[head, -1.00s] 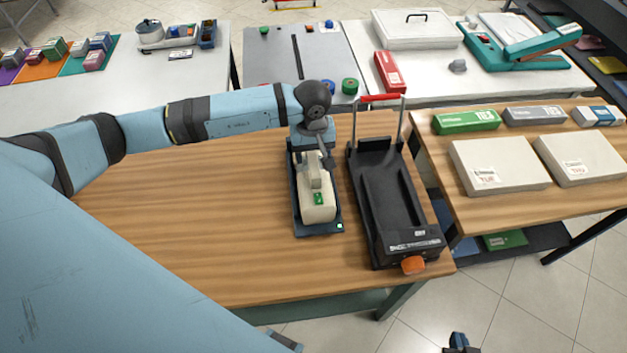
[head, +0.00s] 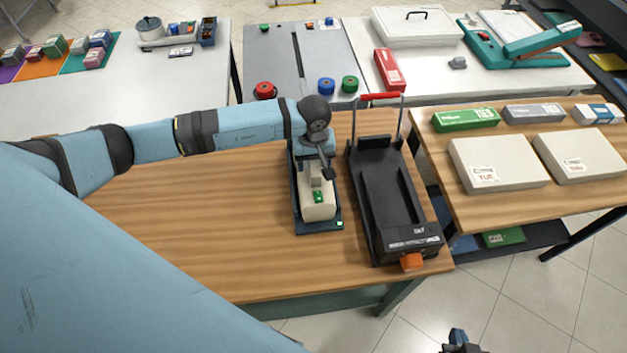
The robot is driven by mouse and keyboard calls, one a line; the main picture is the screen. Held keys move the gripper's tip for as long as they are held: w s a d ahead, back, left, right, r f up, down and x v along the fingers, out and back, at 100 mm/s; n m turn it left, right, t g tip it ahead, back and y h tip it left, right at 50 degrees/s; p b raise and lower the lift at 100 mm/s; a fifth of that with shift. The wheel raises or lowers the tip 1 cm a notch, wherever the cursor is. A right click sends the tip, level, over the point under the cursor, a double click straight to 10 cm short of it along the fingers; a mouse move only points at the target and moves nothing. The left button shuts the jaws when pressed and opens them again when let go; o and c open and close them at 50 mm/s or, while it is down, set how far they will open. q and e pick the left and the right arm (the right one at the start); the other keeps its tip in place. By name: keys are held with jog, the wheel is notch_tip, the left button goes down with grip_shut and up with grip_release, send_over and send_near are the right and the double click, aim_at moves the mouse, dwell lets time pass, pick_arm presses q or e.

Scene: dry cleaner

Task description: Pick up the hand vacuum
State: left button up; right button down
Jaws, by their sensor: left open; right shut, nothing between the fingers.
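The hand vacuum (head: 318,208) appears to be the cream-coloured body with a small green label, lying on a dark blue tray (head: 304,228) on the wooden table. My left gripper (head: 326,176) is over its far part, pointing down, with its fingers open. My wrist hides some of the vacuum's far end, and I cannot tell whether the fingers touch it. My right gripper (head: 458,342) shows only partly at the bottom edge, over the floor, away from the vacuum; it is shut and empty.
A black frame (head: 385,190) with a red-topped handle and an orange block stands close right of the tray. The wooden table (head: 200,220) is clear to the left. A second table at right holds flat boxes (head: 500,165). Coloured rolls (head: 327,86) sit on the grey table behind.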

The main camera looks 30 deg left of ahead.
pick_arm(q)
jog(key=shift+f, duration=0.15)
dwell(0.4)
grip_shut()
dwell(1.3)
